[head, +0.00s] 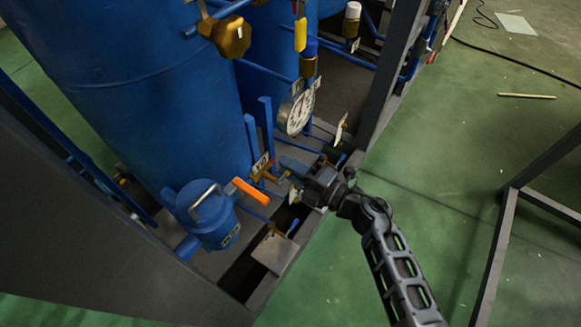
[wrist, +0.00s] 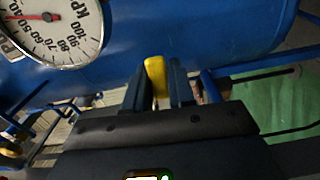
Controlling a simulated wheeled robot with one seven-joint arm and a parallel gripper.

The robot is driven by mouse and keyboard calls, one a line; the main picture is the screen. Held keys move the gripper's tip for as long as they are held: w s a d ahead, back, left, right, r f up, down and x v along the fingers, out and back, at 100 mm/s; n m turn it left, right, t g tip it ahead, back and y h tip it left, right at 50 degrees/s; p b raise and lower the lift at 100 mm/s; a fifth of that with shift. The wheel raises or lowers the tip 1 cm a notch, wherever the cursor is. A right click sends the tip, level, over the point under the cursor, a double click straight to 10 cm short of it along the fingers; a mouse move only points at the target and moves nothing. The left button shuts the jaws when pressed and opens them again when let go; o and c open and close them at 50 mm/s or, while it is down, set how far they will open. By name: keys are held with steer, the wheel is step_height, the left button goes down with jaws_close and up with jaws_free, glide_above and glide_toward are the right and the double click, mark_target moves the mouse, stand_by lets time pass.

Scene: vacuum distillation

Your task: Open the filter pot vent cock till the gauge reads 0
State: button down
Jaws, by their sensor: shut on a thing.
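My gripper (head: 300,183) reaches in low among the pipes at the right of the blue filter pot (head: 208,215). In the wrist view my gripper (wrist: 160,90) has its two fingers closed on the sides of an upright yellow handle (wrist: 156,78). I take it for the vent cock's handle; its valve body is hidden. The round white gauge (head: 296,112) stands above and behind my gripper in the head view. In the wrist view the gauge (wrist: 55,45) is cut off at upper left, marked KPa, its red needle pointing left; the exact reading is unclear.
A large blue tank (head: 150,70) stands close behind. An orange lever (head: 250,191) sticks out beside the filter pot. A dark frame post (head: 385,90) rises behind my gripper, and green floor (head: 440,170) is open to the right.

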steer(key=shift+f, duration=0.1)
steer(key=c, duration=1)
jaws_free()
steer(key=shift+c, duration=0.2)
steer(key=v, duration=0.8)
steer(key=s+d+r+m+t+h, duration=0.1)
steer(key=s+d+r+m+h, duration=0.3)
steer(key=s+m, duration=0.5)
steer(key=s+d+r+m+t+h, duration=0.1)
steer(key=s+d+r+m+h, duration=0.3)
steer(key=s+r+m, duration=0.4)
steer(key=s+d+r+m+t+h, duration=0.1)
steer(key=s+d+r+m+h, duration=0.4)
steer(key=s+m, duration=0.5)
steer(key=s+r+h, duration=0.1)
steer(key=s, duration=0.7)
steer(key=shift+s+m+t, duration=0.3)
steer(key=shift+t, duration=0.1)
